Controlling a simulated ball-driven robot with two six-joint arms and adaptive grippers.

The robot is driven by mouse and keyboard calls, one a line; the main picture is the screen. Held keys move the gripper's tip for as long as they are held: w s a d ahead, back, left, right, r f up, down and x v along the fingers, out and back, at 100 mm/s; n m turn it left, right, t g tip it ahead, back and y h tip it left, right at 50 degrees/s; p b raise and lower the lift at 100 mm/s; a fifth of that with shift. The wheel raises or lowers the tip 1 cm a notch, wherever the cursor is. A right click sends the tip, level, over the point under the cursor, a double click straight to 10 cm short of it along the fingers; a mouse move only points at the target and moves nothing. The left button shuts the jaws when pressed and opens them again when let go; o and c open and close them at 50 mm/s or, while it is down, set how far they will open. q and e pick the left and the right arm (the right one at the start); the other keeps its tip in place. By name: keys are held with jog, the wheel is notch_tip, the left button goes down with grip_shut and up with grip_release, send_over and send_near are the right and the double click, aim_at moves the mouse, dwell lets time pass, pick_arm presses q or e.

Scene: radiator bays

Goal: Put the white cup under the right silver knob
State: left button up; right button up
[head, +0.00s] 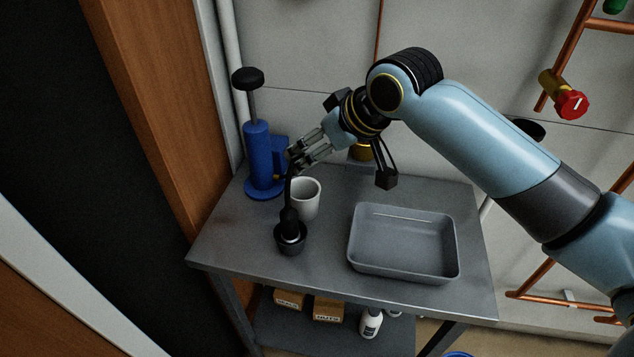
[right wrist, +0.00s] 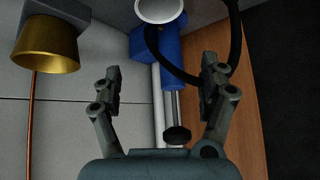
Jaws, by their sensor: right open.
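The white cup (head: 304,198) stands upright on the grey metal table, near the left back. My right gripper (head: 293,156) is above and slightly behind the cup, apart from it, with its fingers pointing left. In the right wrist view the gripper (right wrist: 162,68) has its fingers spread with nothing held between them. The white cup's rim (right wrist: 160,10) shows at the top edge of that view. I cannot make out a silver knob in either view. My left gripper is not in view.
A blue pump (head: 259,160) with a black top stands left of the cup. A grey tray (head: 402,268) is at right. A brass fitting (right wrist: 45,45) and red valve knob (head: 571,105) are near the wall.

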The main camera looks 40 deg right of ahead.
jog(key=s+t+b, duration=0.1)
jog(key=t+b, duration=0.2)
jog(key=b, duration=0.7)
send_near(294, 189)
jog(key=shift+n, duration=0.4)
jog(key=x, duration=0.4)
jog(key=shift+w+d+f, duration=0.1)
jog(key=shift+w+f, duration=0.05)
jog(key=shift+w, duration=0.05)
jog(key=shift+s, duration=0.1)
jog(key=c, duration=0.9)
